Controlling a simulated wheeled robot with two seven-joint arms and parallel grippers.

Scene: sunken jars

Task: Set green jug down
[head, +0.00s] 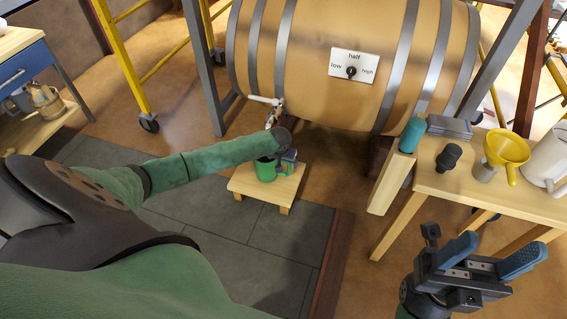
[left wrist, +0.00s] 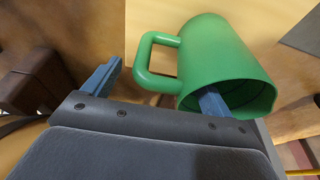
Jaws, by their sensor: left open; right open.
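The green jug (head: 264,170) stands on a small wooden stool (head: 240,185) below the barrel tap, apparently upright. My left arm reaches over it, and my left gripper (head: 288,160) is at its right side. In the left wrist view the jug (left wrist: 222,58) shows its open mouth and its handle (left wrist: 146,62). The left gripper's fingers are apart; one overlaps the jug's mouth, the other is beyond the handle. I cannot tell whether either touches the jug. My right gripper (head: 508,246) is open and empty at the lower right.
A large barrel (head: 330,50) with a tap (head: 270,108) and a low/half/high dial (head: 352,70) stands behind the stool. A wooden table (head: 450,188) at right holds a teal cylinder (head: 411,135), a dark jar (head: 448,157), a yellow funnel (head: 505,150) and a white vessel (head: 548,160).

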